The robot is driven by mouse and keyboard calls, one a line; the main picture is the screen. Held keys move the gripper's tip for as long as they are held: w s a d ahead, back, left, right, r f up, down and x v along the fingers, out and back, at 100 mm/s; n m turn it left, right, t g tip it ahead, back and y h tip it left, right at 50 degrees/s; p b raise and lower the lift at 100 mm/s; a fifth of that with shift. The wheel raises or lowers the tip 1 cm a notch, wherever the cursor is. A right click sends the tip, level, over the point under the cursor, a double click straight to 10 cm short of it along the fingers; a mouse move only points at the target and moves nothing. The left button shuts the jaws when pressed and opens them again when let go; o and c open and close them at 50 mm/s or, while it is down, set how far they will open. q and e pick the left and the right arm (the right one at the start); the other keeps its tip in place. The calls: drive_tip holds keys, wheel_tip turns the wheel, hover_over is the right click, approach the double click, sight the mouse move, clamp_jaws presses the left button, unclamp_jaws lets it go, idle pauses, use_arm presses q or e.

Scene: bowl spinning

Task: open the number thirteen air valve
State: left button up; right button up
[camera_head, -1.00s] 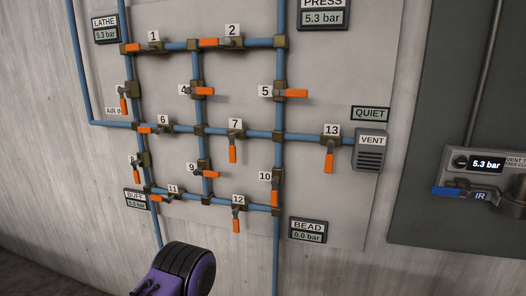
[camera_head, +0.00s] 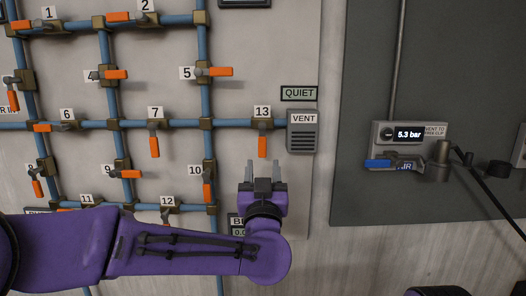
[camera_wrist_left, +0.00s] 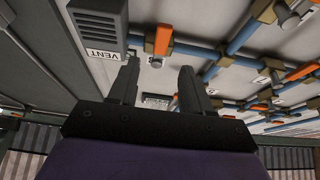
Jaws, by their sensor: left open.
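The number thirteen valve (camera_head: 262,125) sits on the blue pipe just left of the vent, under its "13" label. Its orange handle (camera_head: 262,147) hangs straight down, across the horizontal pipe. My left gripper (camera_head: 263,170) is open and empty just below the handle, fingers pointing up towards it in the head view. In the left wrist view the orange handle (camera_wrist_left: 160,41) shows beyond the open left gripper (camera_wrist_left: 160,72), apart from both fingers.
The grey vent box (camera_head: 303,132) is close on the right of the valve, with a "QUIET" display (camera_head: 299,93) above it. Other numbered valves and pipes fill the panel to the left. A blue-handled air unit (camera_head: 408,146) is on the dark panel at right.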

sight(262, 146)
use_arm(q)
drive_tip(key=p+x, duration=0.1)
drive_tip(key=x, duration=0.4)
drive_tip(key=p+x, duration=0.1)
drive_tip(key=x, duration=0.4)
drive_tip(key=shift+a+f, duration=0.1)
drive_tip(key=shift+f, duration=0.15)
clamp_jaws()
